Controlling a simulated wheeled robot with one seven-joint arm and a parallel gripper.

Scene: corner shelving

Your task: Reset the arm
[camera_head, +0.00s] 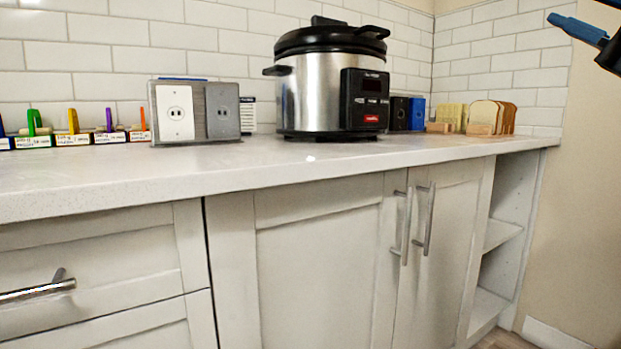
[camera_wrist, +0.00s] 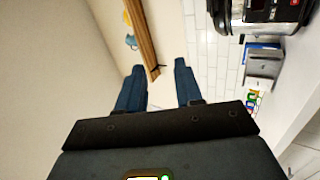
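My gripper (camera_wrist: 159,67) shows in the wrist view with its two blue fingers spread apart and nothing held between them. In the head view, part of my gripper (camera_head: 580,29) shows at the top right corner, raised above the counter and clear of it. The rest of my arm is mostly outside the head view.
A pressure cooker (camera_head: 332,85) stands on the white counter (camera_head: 240,163), beside a panel of outlets (camera_head: 195,112). Bread slices (camera_head: 488,117) stand at the right, small coloured items (camera_head: 73,132) at the left. The front counter strip is clear. A wooden piece (camera_wrist: 142,38) shows beyond my fingers.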

